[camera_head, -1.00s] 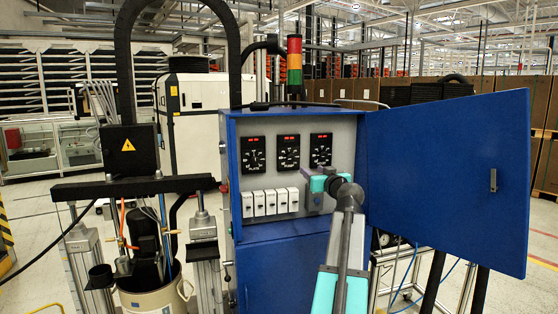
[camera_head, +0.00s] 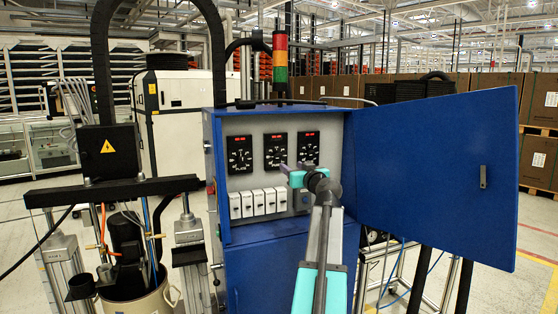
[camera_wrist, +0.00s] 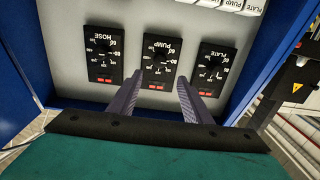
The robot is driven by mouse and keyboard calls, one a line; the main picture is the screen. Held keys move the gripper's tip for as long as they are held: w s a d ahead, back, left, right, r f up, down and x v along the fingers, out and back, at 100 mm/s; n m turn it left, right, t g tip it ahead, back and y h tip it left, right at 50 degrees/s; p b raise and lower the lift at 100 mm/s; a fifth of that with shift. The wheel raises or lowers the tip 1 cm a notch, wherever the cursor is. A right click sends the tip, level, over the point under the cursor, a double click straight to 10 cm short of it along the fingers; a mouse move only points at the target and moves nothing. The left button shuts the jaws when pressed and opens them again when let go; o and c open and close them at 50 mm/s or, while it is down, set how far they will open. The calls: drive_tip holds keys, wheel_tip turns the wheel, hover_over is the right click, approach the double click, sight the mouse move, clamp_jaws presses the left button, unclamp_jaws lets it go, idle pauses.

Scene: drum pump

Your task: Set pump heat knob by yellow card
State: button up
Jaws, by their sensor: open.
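Three black dial units sit in a row on the grey panel inside the open blue cabinet (camera_head: 285,255). The middle one, the pump unit (camera_head: 275,150), is labelled PUMP in the wrist view (camera_wrist: 160,64), which shows the panel upside down. Its exact knob setting is too small to read. My gripper (camera_head: 284,168) is open and empty, in front of the panel just below the pump unit. In the wrist view my two grey fingers (camera_wrist: 161,84) point at the panel, one on each side of the pump unit's lower part. I cannot make out a yellow card.
The plate unit (camera_head: 239,154) and hose unit (camera_head: 308,149) flank the pump unit closely. White switches (camera_head: 258,203) line the panel below. The open blue door (camera_head: 435,155) stands to the right. A drum (camera_head: 145,300) under a pump stand is at the left.

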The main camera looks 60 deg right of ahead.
sight(279, 158)
drive_tip(key=shift+p+x, duration=1.75)
drive_tip(key=shift+x, duration=4.6)
drive_tip(key=c, duration=1.1)
drive_tip(key=shift+o, duration=0.2)
